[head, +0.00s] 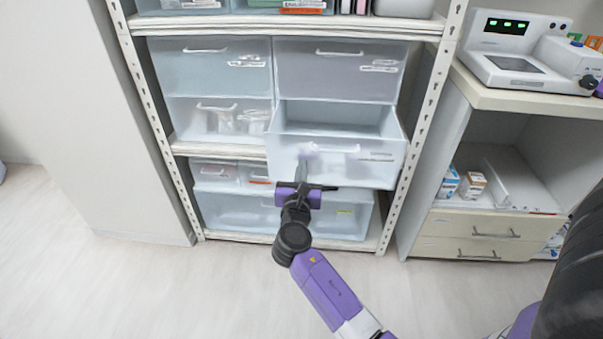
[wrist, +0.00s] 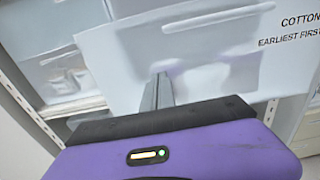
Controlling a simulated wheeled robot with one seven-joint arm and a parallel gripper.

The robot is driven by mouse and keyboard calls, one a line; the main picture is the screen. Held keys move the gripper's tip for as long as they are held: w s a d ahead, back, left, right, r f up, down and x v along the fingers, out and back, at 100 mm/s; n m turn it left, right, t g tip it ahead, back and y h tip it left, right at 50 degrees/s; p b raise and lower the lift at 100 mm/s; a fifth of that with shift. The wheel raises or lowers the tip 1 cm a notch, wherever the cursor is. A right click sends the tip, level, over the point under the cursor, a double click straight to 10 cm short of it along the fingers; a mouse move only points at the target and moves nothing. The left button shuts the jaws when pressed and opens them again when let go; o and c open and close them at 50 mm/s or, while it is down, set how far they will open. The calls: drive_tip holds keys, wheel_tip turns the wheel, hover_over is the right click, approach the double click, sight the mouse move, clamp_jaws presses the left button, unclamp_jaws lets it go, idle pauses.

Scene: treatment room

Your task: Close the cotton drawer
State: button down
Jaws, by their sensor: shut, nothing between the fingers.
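The cotton drawer (head: 372,169) is a pale translucent drawer at the middle right of the rack, pulled out and open at the top. Its inside looks empty. In the wrist view its front (wrist: 225,65) fills the middle, with a handle along the top and a label reading "COTTON" and "EARLIEST FIRST" at the right. My gripper (head: 301,170) is shut and empty, in front of the left part of the drawer front, below the handle's left end. In the wrist view its fingertips (wrist: 163,78) point at the front. I cannot tell whether they touch it.
The white rack (head: 414,130) holds other shut drawers, including one above (head: 340,75) and a lower bin (head: 235,212). A cabinet (head: 480,225) with a device (head: 513,65) on top stands close at the right. The floor (head: 170,285) in front is clear.

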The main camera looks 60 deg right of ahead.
drive_tip(key=b+x, duration=0.1)
drive_tip(key=x, duration=1.7)
drive_tip(key=shift+d+b, duration=0.15)
drive_tip(key=shift+b, duration=0.2)
drive_tip(key=shift+w+d, duration=0.2)
drive_tip(key=shift+d, duration=0.25)
drive_tip(key=shift+r, duration=0.15)
drive_tip(key=shift+d, duration=0.15)
